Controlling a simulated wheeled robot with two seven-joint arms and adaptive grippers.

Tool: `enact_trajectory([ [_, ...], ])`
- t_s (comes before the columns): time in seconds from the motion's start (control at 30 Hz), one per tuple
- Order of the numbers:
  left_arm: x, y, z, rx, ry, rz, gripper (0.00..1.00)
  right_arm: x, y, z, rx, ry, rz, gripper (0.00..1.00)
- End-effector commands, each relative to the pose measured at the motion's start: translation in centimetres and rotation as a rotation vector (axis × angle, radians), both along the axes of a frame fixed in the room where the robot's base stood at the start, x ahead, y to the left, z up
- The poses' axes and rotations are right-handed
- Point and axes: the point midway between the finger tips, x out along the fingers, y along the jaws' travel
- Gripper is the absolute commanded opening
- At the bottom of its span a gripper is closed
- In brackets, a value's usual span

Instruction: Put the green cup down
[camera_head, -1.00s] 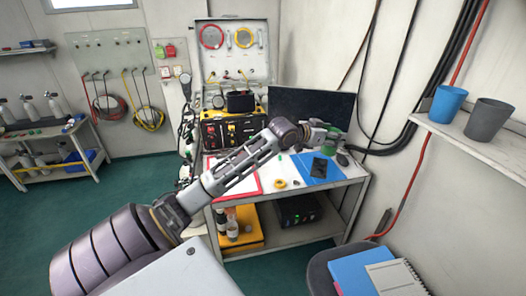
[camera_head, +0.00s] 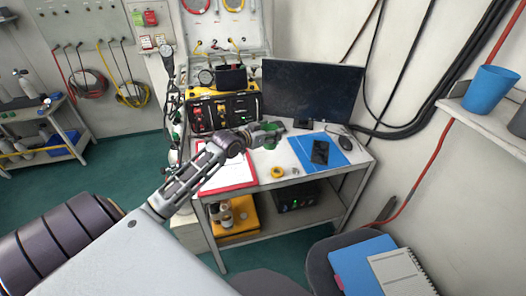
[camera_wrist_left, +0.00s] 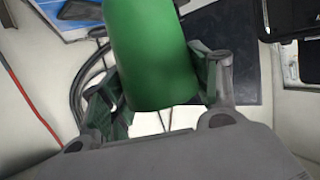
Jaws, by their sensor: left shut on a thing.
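My left gripper (camera_head: 266,132) is over the back of the workbench (camera_head: 290,182), in front of the monitor's left part. It is shut on the green cup (camera_wrist_left: 150,50). In the left wrist view the cup fills the space between the two fingers (camera_wrist_left: 158,88), one on each side of it. In the head view the gripper mostly hides the cup, with only a little green showing. I cannot tell whether the cup touches the bench top. My right gripper is not in view.
A red clipboard (camera_head: 228,176), a yellow tape roll (camera_head: 278,172), a blue folder (camera_head: 305,148) with a dark phone (camera_head: 320,152), and a mouse (camera_head: 345,143) lie on the bench. The monitor (camera_head: 312,90) and yellow-black panel box (camera_head: 222,112) stand behind. A blue cup (camera_head: 489,90) is on the right shelf.

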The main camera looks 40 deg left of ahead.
Motion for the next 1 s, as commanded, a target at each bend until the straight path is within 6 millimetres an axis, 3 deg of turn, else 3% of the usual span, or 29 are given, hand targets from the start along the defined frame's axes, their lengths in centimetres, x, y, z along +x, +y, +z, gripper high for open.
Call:
enact_trajectory([
  [0.57, -0.2, 0.1, -0.9, 0.000, 0.002, 0.004, 0.43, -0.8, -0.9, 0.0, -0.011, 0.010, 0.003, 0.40],
  [1.0, -0.3, 0.1, -6.1, 0.000, 0.001, 0.004, 0.43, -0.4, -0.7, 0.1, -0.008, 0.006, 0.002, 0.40],
])
